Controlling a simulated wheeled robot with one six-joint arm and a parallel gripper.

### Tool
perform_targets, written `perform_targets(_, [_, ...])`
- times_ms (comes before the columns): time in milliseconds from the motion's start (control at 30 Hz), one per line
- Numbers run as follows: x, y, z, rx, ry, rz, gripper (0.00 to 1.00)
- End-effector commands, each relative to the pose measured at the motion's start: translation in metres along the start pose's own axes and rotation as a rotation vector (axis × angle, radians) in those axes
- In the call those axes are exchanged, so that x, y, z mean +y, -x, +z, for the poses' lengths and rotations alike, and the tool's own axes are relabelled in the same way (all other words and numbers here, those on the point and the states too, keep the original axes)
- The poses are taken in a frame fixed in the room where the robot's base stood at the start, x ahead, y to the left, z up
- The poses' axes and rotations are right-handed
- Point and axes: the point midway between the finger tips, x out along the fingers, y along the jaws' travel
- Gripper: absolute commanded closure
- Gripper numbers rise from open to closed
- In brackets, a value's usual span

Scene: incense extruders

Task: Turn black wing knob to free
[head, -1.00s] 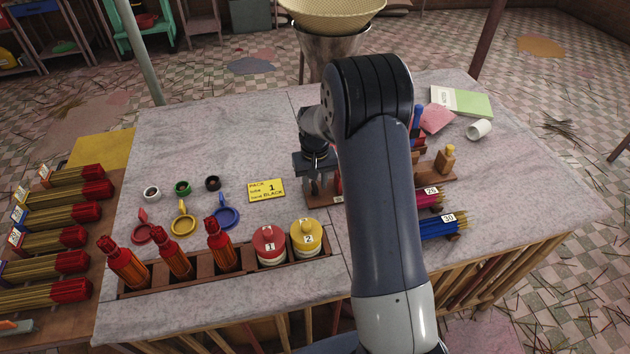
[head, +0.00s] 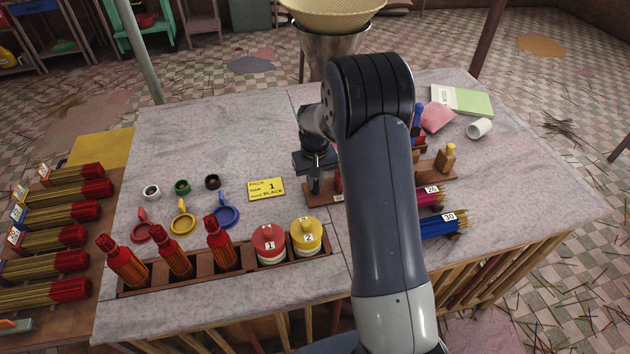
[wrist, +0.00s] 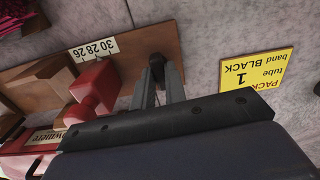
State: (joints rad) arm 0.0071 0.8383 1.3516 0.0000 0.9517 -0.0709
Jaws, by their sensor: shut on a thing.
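The black wing knob (wrist: 156,63) shows as a small dark piece at the edge of the brown wooden base in the wrist view. My gripper (wrist: 158,82) points down over it, with its two grey fingers on either side of the knob, shut on it. In the head view my gripper (head: 315,186) is low over the left end of the wooden base (head: 324,199). The knob cannot be made out there. A red block (wrist: 95,86) sits on the base beside the fingers, near a white scale (wrist: 93,48) reading 30, 28, 26.
A yellow card (head: 266,190) reading "PACK tube 1 band BLACK" lies left of my gripper. A rack (head: 200,280) in front holds red tubes and lidded pots. Colored rings lie behind it. Bundles (head: 440,225) and a white cup (head: 479,128) are right of my arm.

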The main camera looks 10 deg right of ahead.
Motion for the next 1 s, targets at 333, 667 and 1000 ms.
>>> perform_targets(333, [0.0, -0.002, -0.0001, 0.0, 0.262, 0.0, 1.0])
perform_targets(667, [0.0, -0.0012, -0.0001, 0.001, 0.577, 0.0, 1.0])
perform_targets(1000, [0.0001, -0.0006, -0.0004, 0.001, 0.9, 0.001, 1.0])
